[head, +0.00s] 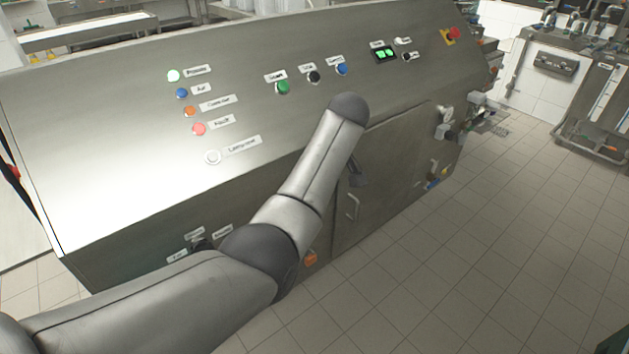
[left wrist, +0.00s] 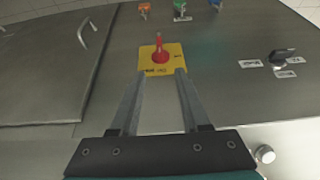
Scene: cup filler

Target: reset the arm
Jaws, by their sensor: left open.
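My left arm (head: 310,175) comes in from the left in the head view and reaches across the front of a grey metal machine (head: 110,140). Its gripper is mostly hidden behind the arm there. In the left wrist view my left gripper (left wrist: 157,76) is open, its two fingers apart with nothing between the tips. Just beyond the tips is a red rotary switch (left wrist: 161,53) on a yellow plate (left wrist: 147,66). The fingers look apart from the switch, though the exact gap cannot be told. My right gripper is in neither view.
The panel carries a green button (head: 283,87), a blue button (head: 342,69) and a red emergency stop (head: 453,33). A cabinet door handle (head: 352,207) sticks out below. In the left wrist view a black knob (left wrist: 283,55) protrudes at right. Tiled floor (head: 470,240) lies clear at right.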

